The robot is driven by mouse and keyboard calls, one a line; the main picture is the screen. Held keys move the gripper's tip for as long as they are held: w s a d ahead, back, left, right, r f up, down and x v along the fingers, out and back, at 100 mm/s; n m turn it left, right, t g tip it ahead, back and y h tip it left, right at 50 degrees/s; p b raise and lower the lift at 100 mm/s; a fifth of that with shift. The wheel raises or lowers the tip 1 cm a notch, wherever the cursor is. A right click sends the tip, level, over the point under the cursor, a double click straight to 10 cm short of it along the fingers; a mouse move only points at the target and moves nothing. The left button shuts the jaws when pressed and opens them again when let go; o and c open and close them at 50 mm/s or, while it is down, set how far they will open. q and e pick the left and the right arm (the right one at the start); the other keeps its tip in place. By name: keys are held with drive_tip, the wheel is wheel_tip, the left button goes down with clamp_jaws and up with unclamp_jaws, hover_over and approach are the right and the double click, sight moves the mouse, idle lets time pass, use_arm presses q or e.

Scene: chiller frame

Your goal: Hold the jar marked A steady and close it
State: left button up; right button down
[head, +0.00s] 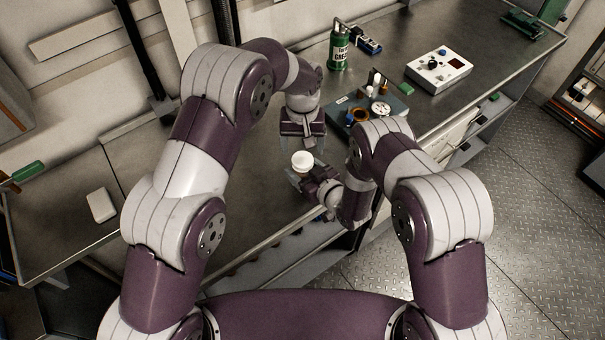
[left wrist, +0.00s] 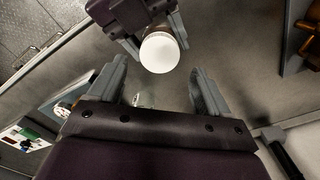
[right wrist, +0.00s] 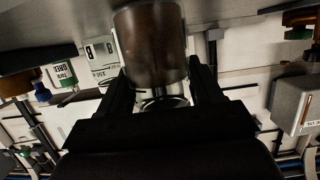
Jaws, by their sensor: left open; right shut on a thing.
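A brown jar (right wrist: 150,45) stands between the fingers of my right gripper (head: 308,180) in the right wrist view. My right gripper is shut on it. A round white top (head: 302,160) shows on the jar in the head view and as a white disc in the left wrist view (left wrist: 160,52). I cannot tell whether it is screwed tight. No letter A is visible on the jar. My left gripper (left wrist: 160,92) is open and empty, a little apart from the jar, and also shows in the head view (head: 302,145).
A grey tray (head: 398,104) with small parts lies behind the grippers. A green canister (head: 340,48) and a white instrument box (head: 438,68) stand farther back. A label marked B (right wrist: 97,48) shows beyond the jar. A pale block (head: 101,205) lies at left. The left bench is mostly clear.

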sight(302, 159)
use_arm(q)
wheel_tip(302, 159, up, 3)
drive_tip(key=shift+f+n, duration=0.1)
drive_tip(key=shift+n, duration=1.1)
drive_tip(key=shift+r+n, duration=0.35)
drive_tip(key=shift+n, duration=0.05)
drive_tip(key=shift+f, duration=4.05)
